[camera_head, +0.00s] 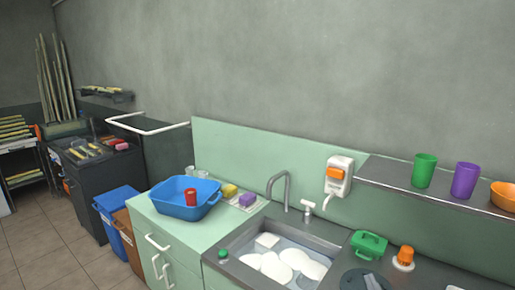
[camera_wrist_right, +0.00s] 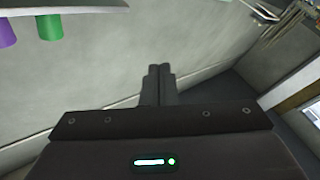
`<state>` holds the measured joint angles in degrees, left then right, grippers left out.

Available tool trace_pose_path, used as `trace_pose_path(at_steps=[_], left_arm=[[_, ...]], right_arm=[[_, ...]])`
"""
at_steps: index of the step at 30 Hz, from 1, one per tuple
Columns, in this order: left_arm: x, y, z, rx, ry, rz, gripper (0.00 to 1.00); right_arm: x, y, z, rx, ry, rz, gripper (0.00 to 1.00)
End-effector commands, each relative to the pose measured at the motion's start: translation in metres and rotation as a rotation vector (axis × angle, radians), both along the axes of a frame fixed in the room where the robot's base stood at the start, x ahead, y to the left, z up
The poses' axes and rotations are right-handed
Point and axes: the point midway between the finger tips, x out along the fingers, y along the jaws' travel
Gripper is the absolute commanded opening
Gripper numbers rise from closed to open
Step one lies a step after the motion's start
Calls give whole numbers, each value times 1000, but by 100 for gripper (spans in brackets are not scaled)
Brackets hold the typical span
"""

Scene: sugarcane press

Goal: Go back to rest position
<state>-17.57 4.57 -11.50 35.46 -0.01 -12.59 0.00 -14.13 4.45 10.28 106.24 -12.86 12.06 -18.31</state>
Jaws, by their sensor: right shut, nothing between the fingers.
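My right gripper (camera_wrist_right: 158,72) shows in the right wrist view with its two dark fingers together and nothing between them. It is clear of any object, with the grey wall beyond it. In the head view only a small dark part at the bottom edge, right of the sink, may belong to it; I cannot tell its fingers there. My left gripper is not in view.
A sink (camera_head: 325,243) with white dishes lies in the counter. A blue basin (camera_head: 172,206) with a red cup stands left. A green cup (camera_head: 424,170), a purple cup (camera_head: 465,180) and an orange bowl (camera_head: 504,195) stand on the wall shelf (camera_head: 395,180).

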Motion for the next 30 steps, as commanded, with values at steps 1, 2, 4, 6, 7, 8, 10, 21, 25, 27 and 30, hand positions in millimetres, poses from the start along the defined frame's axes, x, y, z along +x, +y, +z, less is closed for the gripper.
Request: trace_pose_path(at_steps=[1, 2, 4, 6, 7, 8, 10, 21, 25, 27, 30], left_arm=[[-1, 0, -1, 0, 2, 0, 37], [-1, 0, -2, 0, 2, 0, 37], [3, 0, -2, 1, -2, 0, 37], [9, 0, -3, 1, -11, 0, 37], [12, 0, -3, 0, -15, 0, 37], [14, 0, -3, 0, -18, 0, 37], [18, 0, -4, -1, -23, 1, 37], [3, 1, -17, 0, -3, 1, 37], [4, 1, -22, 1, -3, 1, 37], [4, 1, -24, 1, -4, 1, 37], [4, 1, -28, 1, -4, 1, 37]], right_arm=[[1, 1, -11, 7, 21, 1, 0], [1, 1, -16, 11, 33, 2, 0], [2, 3, -33, 22, 67, 2, 0], [2, 4, -50, 33, 104, 1, 0], [2, 4, -60, 38, 124, 1, 0], [2, 5, -70, 44, 144, 0, 0], [1, 7, -94, 59, 194, 1, 0], [-53, 32, -302, 158, 645, -16, 0], [-103, 43, -388, 186, 851, -34, 0], [-136, 48, -431, 196, 964, -47, 0], [-189, 53, -486, 202, 1122, -72, 0]])
